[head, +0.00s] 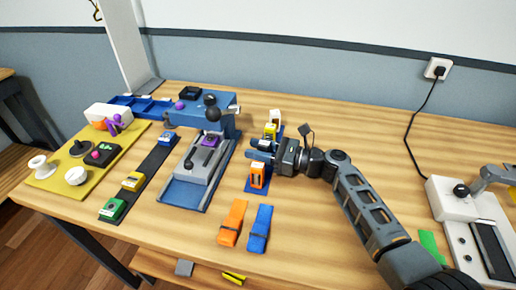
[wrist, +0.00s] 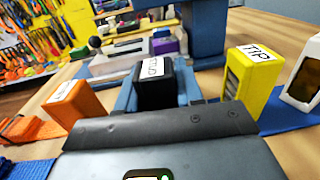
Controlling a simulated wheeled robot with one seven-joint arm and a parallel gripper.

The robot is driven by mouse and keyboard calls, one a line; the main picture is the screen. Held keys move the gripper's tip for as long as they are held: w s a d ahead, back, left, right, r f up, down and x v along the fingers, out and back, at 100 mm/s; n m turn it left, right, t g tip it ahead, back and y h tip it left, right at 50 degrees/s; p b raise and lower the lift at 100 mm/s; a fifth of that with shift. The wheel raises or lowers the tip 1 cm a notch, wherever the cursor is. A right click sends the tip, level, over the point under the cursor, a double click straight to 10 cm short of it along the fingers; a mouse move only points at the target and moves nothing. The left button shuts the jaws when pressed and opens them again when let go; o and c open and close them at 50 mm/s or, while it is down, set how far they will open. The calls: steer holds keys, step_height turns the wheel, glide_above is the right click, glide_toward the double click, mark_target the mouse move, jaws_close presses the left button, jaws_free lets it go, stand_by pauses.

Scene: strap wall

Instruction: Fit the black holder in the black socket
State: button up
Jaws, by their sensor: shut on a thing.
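The black holder (wrist: 155,84), with a white label on its top, stands between the blue fingers of my gripper (wrist: 156,92) in the wrist view. My gripper (head: 262,149) is shut on it. In the head view the fingers reach over the blue strip, between the orange and yellow holders, and mostly hide the black holder. I cannot tell whether it still touches the strip. A black square open part (head: 190,92) lies at the back left, on the blue fixture; I cannot tell whether it is the black socket.
On the blue strip (head: 251,188) stand an orange holder (head: 257,175), a yellow one (head: 270,131) and a white one (head: 275,116). A grey-blue press (head: 192,172) is left of them. A black strip (head: 152,166) carries coloured holders. Orange (head: 233,222) and blue (head: 260,228) straps lie in front.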

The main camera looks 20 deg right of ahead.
steer(key=shift+f, duration=0.25)
steer(key=o, duration=1.1)
steer(key=shift+d+b, duration=0.1)
steer(key=shift+b, duration=0.2)
